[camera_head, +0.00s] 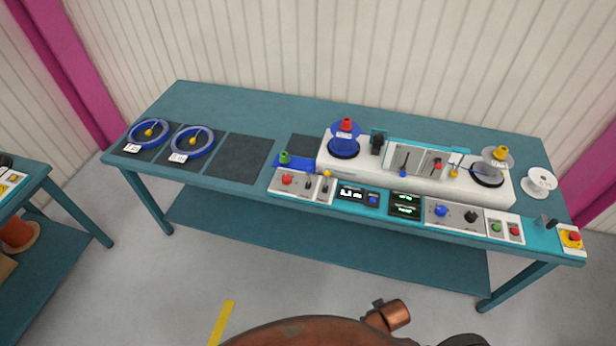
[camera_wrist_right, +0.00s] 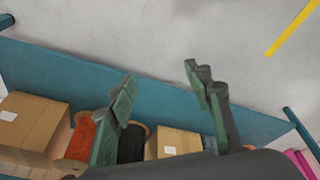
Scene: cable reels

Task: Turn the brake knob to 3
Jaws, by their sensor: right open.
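A grey control panel on the front of the teal bench carries a blue knob (camera_head: 441,211) and a black knob (camera_head: 470,216). The labels are too small to read, so I cannot tell which one is the brake knob or what it is set to. My right gripper (camera_wrist_right: 161,80) is open and empty in the right wrist view, apart from the bench controls. My left gripper is in neither view.
Dark displays (camera_head: 405,205) sit left of the knobs; green and red buttons (camera_head: 514,231) and an emergency stop (camera_head: 571,238) sit right. Behind stands the white winding machine (camera_head: 400,180) with reels. The wrist view shows cardboard boxes (camera_wrist_right: 30,122) and floor.

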